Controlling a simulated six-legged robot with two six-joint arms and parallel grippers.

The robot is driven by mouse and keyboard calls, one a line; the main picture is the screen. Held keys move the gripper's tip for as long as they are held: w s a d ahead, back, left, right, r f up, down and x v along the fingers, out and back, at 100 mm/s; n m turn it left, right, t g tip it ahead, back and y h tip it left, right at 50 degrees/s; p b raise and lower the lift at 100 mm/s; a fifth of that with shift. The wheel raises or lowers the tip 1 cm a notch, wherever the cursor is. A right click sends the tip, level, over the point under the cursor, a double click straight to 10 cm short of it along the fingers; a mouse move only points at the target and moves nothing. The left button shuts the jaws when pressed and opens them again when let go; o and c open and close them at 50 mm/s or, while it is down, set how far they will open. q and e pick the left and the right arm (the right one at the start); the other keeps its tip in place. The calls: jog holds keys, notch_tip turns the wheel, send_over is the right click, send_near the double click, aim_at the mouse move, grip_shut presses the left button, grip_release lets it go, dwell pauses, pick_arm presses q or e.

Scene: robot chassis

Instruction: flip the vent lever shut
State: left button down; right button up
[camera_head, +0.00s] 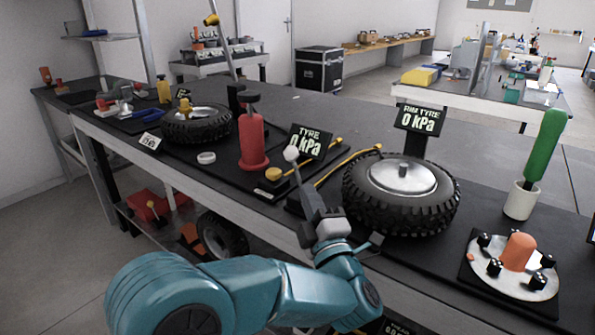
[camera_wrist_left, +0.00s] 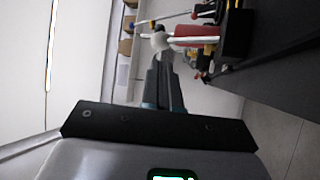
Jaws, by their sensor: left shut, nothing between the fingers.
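The vent lever (camera_head: 293,162) is a thin pale rod with a white ball on its end. It stands up, leaning left, from the black panel in front of the red pump cylinder. My left gripper (camera_head: 309,194) is shut and empty, close to the lever in the head view and overlapping its lower part. In the left wrist view the white ball (camera_wrist_left: 160,41) sits just beyond the tips of my left gripper (camera_wrist_left: 160,60). I cannot tell whether they touch. The lever's base is hidden behind the gripper. My right gripper is not in view.
A red pump cylinder (camera_head: 252,142) stands behind the lever, beside a "TYRE 0 kPa" display (camera_head: 311,141). A yellow hose (camera_head: 338,168) runs to a tyre (camera_head: 360,207) on the right. A rim-like plate (camera_head: 520,284) with an orange cone lies at the far right.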

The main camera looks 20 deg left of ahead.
aim_at(289, 160)
pick_arm(q)
jog(key=x, duration=0.7)
jog(key=shift+w+a+r, duration=0.1)
jog(key=shift+w+a, duration=0.15)
jog(key=shift+w+a+n+g, duration=0.1)
jog(key=shift+a+n+g, duration=0.15)
jog(key=shift+n+g, duration=0.05)
jog(key=shift+w+a+b, duration=0.15)
jog(key=shift+a+b, duration=0.3)
jog(key=shift+b, duration=0.3)
